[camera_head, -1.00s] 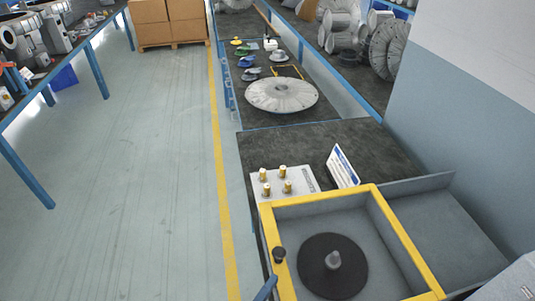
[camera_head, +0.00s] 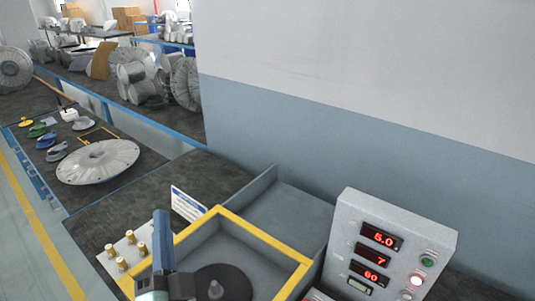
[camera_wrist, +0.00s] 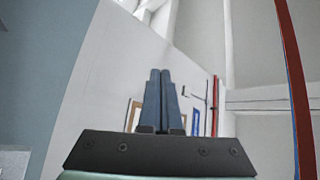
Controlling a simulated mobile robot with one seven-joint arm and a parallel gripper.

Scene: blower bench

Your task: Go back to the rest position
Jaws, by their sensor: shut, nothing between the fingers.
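My gripper (camera_head: 161,213) shows at the bottom of the head view, its blue fingers pointing up in front of the yellow-rimmed box. In the wrist view the two fingers (camera_wrist: 160,72) stand side by side, pressed together with nothing between them. Behind them the wrist view shows a white wall and grey structure. The fingers hide part of the box's left rim in the head view. I cannot tell the gap between the gripper and the box.
The yellow-rimmed box (camera_head: 265,233) holds a dark disc (camera_head: 232,283). A control panel (camera_head: 390,245) with red digits stands at right. Brass fittings (camera_head: 128,249) stand left of the box, a sign (camera_head: 188,204) behind it. A finned disc (camera_head: 98,161) lies on the bench further back.

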